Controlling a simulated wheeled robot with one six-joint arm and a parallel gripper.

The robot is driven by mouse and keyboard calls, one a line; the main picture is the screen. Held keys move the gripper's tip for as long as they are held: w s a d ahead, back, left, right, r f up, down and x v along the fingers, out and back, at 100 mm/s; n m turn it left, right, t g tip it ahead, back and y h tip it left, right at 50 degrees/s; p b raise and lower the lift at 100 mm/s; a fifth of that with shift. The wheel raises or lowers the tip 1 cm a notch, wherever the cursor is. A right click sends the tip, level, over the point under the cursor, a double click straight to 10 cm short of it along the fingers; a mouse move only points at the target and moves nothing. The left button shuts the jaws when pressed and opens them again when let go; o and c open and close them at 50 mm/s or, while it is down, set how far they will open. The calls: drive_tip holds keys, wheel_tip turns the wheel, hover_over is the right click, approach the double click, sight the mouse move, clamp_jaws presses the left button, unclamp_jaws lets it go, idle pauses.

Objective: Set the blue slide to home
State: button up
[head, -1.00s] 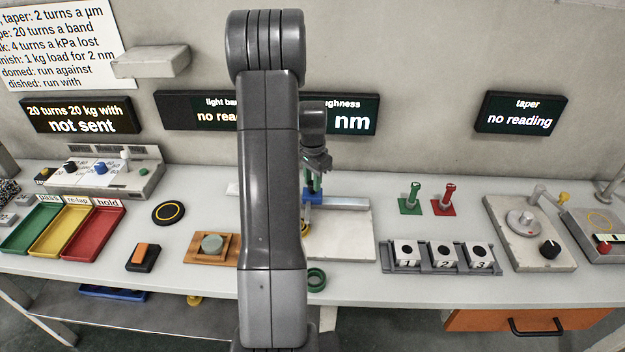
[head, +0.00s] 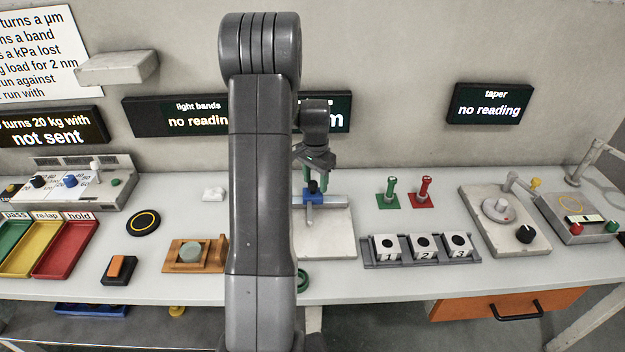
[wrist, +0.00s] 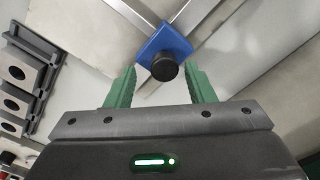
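The blue slide (head: 313,187) sits on a pale metal rail (head: 333,201) on a light plate, partly beside my arm in the head view. In the wrist view the blue slide (wrist: 166,38) has a black round knob (wrist: 164,66) on it. My gripper (wrist: 162,72) is open, its green fingers on either side of the knob in the picture with a gap at each side. I cannot tell how far the tips are above or short of it. In the head view my gripper (head: 312,172) hangs over the slide. No home mark is readable.
To the right stand a green peg (head: 390,190), a red peg (head: 424,190) and a rack (head: 374,263) of numbered blocks. To the left are a wooden holder (head: 180,264) and an orange switch (head: 117,266). My arm hides the plate's left part.

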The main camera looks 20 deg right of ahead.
drive_tip(key=shift+a, duration=0.1)
wheel_tip(320, 180, up, 14)
drive_tip(key=b, duration=0.1)
idle(0.5)
drive_tip(key=shift+f, duration=0.25)
wheel_tip(320, 180, down, 14)
drive_tip(key=shift+w+a+r+p, duration=0.1)
drive_tip(key=shift+a+r+p, duration=0.05)
drive_tip(key=shift+p, duration=0.4)
drive_tip(key=shift+a, duration=0.3)
drive_tip(key=shift+d+r, duration=0.1)
